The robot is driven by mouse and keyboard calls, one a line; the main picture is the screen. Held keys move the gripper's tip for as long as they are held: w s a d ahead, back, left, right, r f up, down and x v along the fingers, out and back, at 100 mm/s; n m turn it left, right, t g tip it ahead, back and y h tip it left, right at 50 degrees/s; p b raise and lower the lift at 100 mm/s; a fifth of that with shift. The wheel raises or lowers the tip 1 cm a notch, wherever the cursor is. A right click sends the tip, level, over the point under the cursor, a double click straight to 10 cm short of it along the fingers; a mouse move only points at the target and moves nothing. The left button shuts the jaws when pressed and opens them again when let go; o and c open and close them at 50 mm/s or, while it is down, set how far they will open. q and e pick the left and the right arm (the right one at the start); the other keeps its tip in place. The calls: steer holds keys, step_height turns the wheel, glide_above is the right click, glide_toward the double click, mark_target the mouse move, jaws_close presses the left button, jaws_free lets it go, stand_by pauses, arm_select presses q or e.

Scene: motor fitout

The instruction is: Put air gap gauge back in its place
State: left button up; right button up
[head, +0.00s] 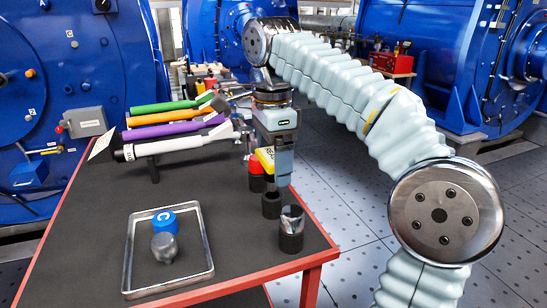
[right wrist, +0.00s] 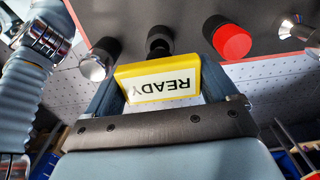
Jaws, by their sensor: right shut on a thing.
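My right gripper (head: 277,170) points down over the right part of the dark table. It is shut on a yellow-edged block with a white READY face (head: 266,159). In the right wrist view this READY block (right wrist: 160,83) sits between the two fingers, its lettering upside down. It is held above the table, close to the black and red holders. Several long-handled tools, with green (head: 165,106), orange (head: 165,115), purple (head: 165,132) and white (head: 185,144) handles, lie on a rack. I cannot tell for sure which thing is the air gap gauge. My left gripper is out of view.
A red-topped cylinder (head: 257,182), a black cylinder (head: 271,206) and a black holder with a shiny insert (head: 291,240) stand along the table's right side. A metal tray (head: 128,262) holds a blue cap (head: 164,222) and a grey knob (head: 164,248).

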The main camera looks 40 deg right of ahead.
mark_target(273, 155)
steer(key=shift+f+b, duration=1.2)
steer(key=shift+f, duration=0.65)
steer(key=o, duration=1.2)
steer(key=shift+c, duration=0.2)
steer(key=shift+r, duration=0.1)
step_height(273, 155, up, 7)
steer(key=p, duration=0.3)
steer(key=shift+r, duration=0.2)
